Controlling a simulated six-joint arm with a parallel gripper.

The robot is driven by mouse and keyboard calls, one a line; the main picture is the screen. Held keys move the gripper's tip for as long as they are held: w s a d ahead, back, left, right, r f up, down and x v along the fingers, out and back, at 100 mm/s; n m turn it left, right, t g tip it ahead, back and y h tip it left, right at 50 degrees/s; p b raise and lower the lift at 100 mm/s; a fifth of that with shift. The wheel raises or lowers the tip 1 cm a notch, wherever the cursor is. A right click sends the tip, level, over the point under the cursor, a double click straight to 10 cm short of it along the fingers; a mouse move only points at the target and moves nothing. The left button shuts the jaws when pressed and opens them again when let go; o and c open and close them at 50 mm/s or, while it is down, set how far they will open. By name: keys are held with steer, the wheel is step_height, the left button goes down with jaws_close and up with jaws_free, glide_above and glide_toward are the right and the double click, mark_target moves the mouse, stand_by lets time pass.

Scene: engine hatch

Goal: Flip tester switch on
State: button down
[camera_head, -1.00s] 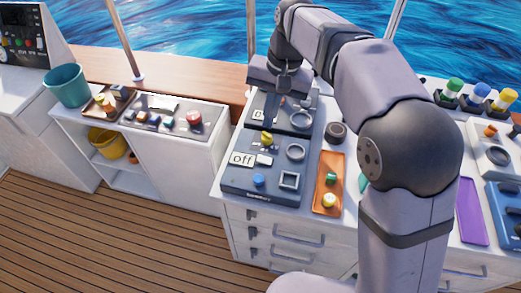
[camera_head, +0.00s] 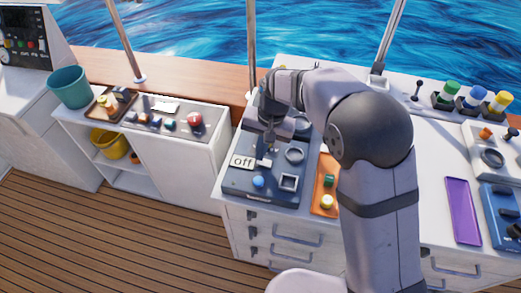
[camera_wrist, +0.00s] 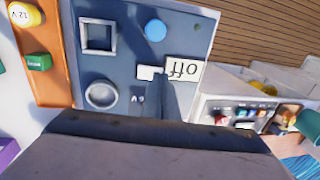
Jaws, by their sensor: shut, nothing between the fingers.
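The tester is a dark blue-grey panel (camera_head: 240,182) on the white cabinet, with a blue button (camera_head: 258,181), a square frame (camera_head: 289,182) and a round ring (camera_head: 294,155). A white label reading "Off" (camera_head: 242,162) sits beside a small pale switch (camera_head: 264,162). In the wrist view the label (camera_wrist: 184,70) appears upside down, with the pale switch (camera_wrist: 149,72) just left of it. My gripper (camera_head: 270,146) is shut and empty, pointing down close to the switch. Its dark fingers (camera_wrist: 176,82) reach beside the switch and label; contact cannot be told. My arm hides the panel's far part.
An orange tray (camera_head: 317,208) with a green and a yellow piece lies right of the panel. A purple tray (camera_head: 462,212) and a blue device (camera_head: 501,212) stand farther right. A lower white counter with small items (camera_head: 170,122) stands left. Wooden floor is clear in front.

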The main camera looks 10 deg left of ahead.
steer(key=shift+f, duration=0.55)
steer(key=shift+a+p, duration=0.15)
steer(key=shift+p, duration=0.25)
steer(key=shift+f+h+p, duration=0.1)
steer(key=shift+h+p, duration=0.2)
steer(key=shift+f, duration=0.15)
steer(key=shift+d+r, duration=0.25)
steer(key=shift+d, duration=0.5)
